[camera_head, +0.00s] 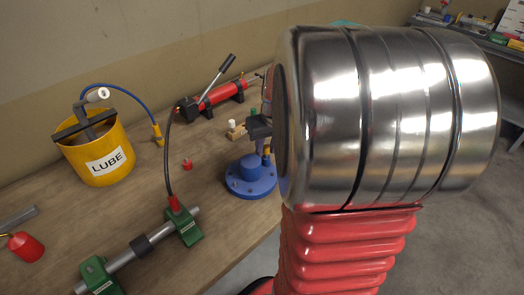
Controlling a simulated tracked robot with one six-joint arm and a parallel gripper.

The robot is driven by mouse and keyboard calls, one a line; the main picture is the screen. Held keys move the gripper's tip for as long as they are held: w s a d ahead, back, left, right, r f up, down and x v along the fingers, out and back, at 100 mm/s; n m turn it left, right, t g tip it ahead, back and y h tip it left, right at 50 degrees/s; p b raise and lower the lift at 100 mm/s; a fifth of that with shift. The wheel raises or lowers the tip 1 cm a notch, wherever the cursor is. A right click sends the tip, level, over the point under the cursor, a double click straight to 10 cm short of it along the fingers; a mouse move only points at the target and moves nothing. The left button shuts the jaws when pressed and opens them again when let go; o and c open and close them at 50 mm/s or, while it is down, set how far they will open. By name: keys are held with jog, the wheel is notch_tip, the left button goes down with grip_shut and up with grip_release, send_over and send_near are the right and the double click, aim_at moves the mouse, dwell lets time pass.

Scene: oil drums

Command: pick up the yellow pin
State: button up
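A small yellow piece, likely the yellow pin (266,151), shows at the right side of the blue round flanged base (250,178) on the wooden bench. My own silver arm link hides the area to its right. A dark part that looks like my gripper (259,128) sticks out to the left of this link, just above the yellow piece. Its fingers are mostly hidden, so I cannot tell whether it is open or shut, or whether it touches the piece.
A yellow LUBE bucket (98,155) stands at the left, with a blue hose ending in a yellow fitting (157,135). A red hand pump (220,95) lies at the back. A green-clamped pipe (140,250) is in front. A wooden block with pegs (236,131) sits behind the flange.

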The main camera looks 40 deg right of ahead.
aim_at(267, 146)
dwell(0.4)
grip_shut()
notch_tip(267, 146, up, 10)
dwell(0.8)
dwell(0.5)
